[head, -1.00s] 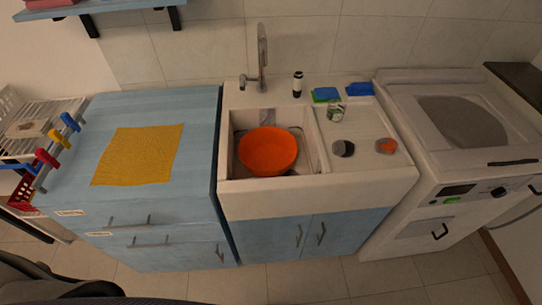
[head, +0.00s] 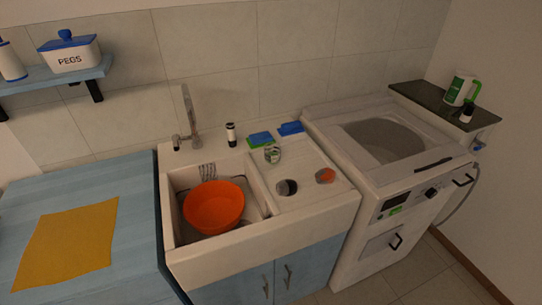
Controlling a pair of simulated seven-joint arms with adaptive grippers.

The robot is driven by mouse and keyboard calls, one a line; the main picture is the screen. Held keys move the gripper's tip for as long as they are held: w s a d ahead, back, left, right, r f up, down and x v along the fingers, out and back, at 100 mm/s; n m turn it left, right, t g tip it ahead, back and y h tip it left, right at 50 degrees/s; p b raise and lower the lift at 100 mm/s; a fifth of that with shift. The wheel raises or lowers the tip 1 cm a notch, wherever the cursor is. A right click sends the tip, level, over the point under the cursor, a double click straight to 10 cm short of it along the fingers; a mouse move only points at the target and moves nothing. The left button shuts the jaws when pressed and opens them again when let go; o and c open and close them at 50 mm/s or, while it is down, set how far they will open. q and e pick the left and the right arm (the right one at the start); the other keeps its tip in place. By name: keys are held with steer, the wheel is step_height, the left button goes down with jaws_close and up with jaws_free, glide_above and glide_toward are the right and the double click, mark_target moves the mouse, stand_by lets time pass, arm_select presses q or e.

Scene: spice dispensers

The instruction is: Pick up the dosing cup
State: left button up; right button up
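No thing is plain to me as the dosing cup. A small green-and-white container (head: 272,154) stands on the sink's drainboard. A small dark-and-white container (head: 467,112) stands on the dark shelf (head: 424,96) at the right, in front of a white-and-green jug (head: 459,90). Both containers are too small to tell more. Neither of my grippers shows in the head view.
An orange basin (head: 214,206) sits in the white sink (head: 168,205). A dark-topped bottle (head: 231,134), blue-and-green sponges (head: 260,139) and two round items, one dark (head: 286,187) and one orange-and-grey (head: 325,175), lie around it. The washing machine (head: 345,205) stands right of the sink.

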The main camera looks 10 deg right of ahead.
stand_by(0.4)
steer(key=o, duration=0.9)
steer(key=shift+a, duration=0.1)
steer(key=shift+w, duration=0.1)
